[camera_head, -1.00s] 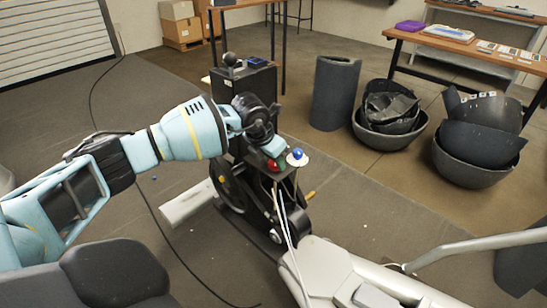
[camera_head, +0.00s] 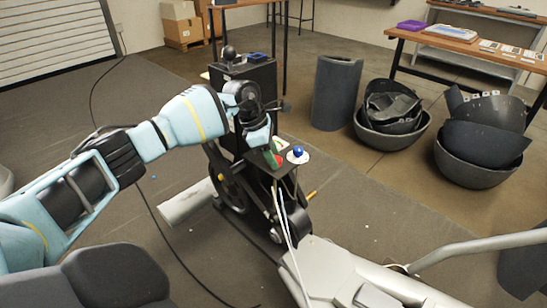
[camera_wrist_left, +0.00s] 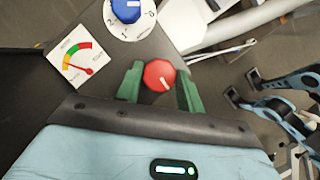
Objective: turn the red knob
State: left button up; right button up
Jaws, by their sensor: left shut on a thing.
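The red knob (camera_wrist_left: 159,75) is a faceted round cap with a pale pointer mark, on a dark panel. My left gripper (camera_wrist_left: 160,83) has its green fingers on opposite sides of the knob and is shut on it. In the head view my left gripper (camera_head: 271,150) reaches from the left to the top of the panel, and the hand partly hides the knob there. My right gripper is not recognisable in either view.
A blue knob (camera_wrist_left: 126,8) on a white numbered dial and a gauge (camera_wrist_left: 78,63) with a red needle share the panel. The blue knob also shows in the head view (camera_head: 298,151). A silver rail (camera_head: 480,244) runs at the lower right. Black bowls (camera_head: 484,150) stand farther back.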

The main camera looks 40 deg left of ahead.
pick_arm(q)
jog(key=shift+m, duration=0.5)
jog(key=o, duration=1)
